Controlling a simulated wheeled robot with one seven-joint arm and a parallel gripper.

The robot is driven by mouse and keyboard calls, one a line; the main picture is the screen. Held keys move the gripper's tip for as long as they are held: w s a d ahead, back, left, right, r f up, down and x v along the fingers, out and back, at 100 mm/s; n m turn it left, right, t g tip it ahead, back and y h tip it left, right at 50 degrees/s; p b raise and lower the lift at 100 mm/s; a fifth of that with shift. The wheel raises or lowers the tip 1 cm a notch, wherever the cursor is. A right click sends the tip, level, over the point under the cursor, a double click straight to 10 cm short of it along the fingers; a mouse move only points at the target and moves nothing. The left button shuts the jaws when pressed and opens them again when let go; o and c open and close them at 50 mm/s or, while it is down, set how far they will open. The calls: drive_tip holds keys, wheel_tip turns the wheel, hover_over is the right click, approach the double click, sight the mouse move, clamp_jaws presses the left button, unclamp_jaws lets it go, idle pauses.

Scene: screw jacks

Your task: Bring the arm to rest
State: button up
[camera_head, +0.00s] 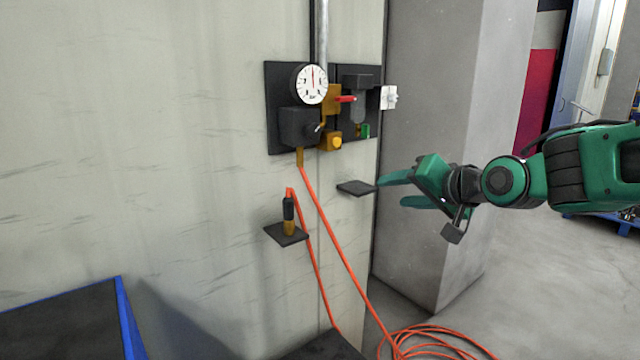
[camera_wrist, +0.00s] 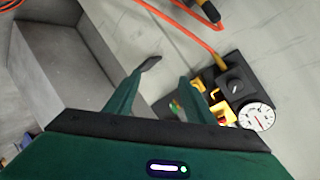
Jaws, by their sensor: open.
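My green gripper (camera_head: 392,190) is open at the right of the head view, with its fingers pointing left toward the wall. Nothing shows between its fingers. In the head view the fingertips are close to a small dark shelf (camera_head: 356,188); I cannot tell whether they touch. The wrist view shows the two open fingers (camera_wrist: 158,92) with bare wall between them. My arm reaches in from the right edge.
A dark wall panel carries a round gauge (camera_head: 312,84), a red lever (camera_head: 345,99) and yellow fittings. An orange hose (camera_head: 335,240) runs to the floor. A nozzle (camera_head: 289,215) stands on another shelf. A grey pillar (camera_head: 425,120) stands behind my gripper. A blue-edged table (camera_head: 60,325) is lower left.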

drive_tip(key=s+d+f+g+h, duration=0.4)
drive_tip(key=s+d+f, duration=0.5)
drive_tip(key=d, duration=0.4)
drive_tip(key=s+d+f+g, duration=0.3)
drive_tip(key=s, duration=0.5)
drive_tip(key=s+d+f+m+g+h, duration=0.1)
drive_tip(key=s+d+f+g, duration=0.1)
drive_tip(key=s, duration=0.7)
drive_tip(key=s+d+f+m+g, duration=0.1)
drive_tip(key=s+d+f+g, duration=0.2)
drive_tip(key=s, duration=0.6)
wheel_tip(320, 180, down, 2)
drive_tip(key=shift+s+d+g, duration=0.15)
drive_tip(key=shift+d+g, duration=0.15)
drive_tip(key=shift+d, duration=0.55)
drive_tip(key=shift+w+f+h, duration=0.25)
drive_tip(key=shift+w+h, duration=0.05)
drive_tip(key=shift+w, duration=0.35)
drive_tip(key=shift+o, duration=0.2)
